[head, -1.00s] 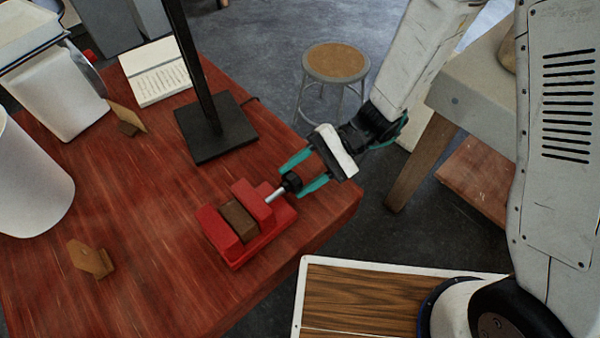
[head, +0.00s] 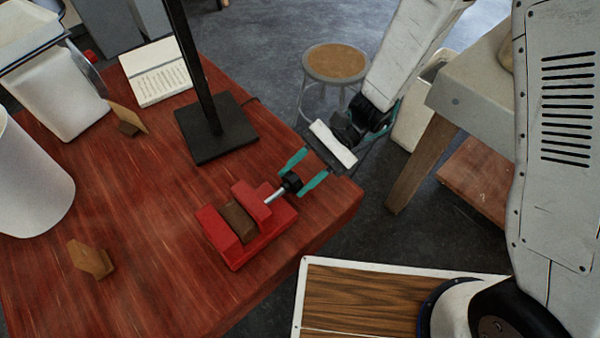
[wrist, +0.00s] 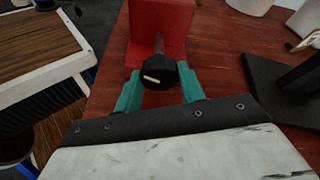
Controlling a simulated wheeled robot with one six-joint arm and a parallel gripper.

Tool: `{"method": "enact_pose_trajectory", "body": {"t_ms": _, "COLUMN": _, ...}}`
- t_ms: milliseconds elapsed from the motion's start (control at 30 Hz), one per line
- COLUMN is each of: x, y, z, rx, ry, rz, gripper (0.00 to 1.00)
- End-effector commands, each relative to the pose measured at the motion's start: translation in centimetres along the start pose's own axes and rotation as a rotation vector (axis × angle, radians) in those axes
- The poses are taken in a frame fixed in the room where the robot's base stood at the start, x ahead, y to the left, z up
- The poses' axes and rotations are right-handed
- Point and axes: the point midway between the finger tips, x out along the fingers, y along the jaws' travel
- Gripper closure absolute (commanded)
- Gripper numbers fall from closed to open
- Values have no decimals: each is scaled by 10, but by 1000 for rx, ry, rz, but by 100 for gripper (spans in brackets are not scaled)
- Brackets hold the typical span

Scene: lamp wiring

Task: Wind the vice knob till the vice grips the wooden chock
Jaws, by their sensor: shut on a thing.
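The red vice (head: 233,252) sits on the red-brown table near its front right edge. The brown wooden chock (head: 238,221) lies between its two red jaws; I cannot tell whether both jaws touch it. A metal screw (head: 274,196) runs from the vice to the black knob (head: 291,182). My gripper (head: 300,175), with teal fingers, is shut on the knob. In the wrist view the knob (wrist: 159,73) sits between my fingers, with a pale mark on its face. The red vice (wrist: 165,22) shows beyond it, and the chock is hidden there.
A black lamp stand (head: 215,134) rises behind the vice. An open book (head: 157,72), a white bin (head: 32,175) and small wooden brackets (head: 92,260) are also on the table (head: 150,240). A stool (head: 336,64) stands on the floor beyond.

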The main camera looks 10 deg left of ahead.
Motion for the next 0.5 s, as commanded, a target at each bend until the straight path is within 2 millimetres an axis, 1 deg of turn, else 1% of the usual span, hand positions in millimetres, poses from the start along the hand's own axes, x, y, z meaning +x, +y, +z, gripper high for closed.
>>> {"method": "enact_pose_trajectory", "body": {"t_ms": 200, "x": 0, "y": 0, "z": 0, "rx": 91, "ry": -6, "rz": 34, "gripper": 83}}
{"method": "enact_pose_trajectory", "body": {"t_ms": 500, "x": 0, "y": 0, "z": 0, "rx": 137, "ry": -10, "rz": 48, "gripper": 83}}
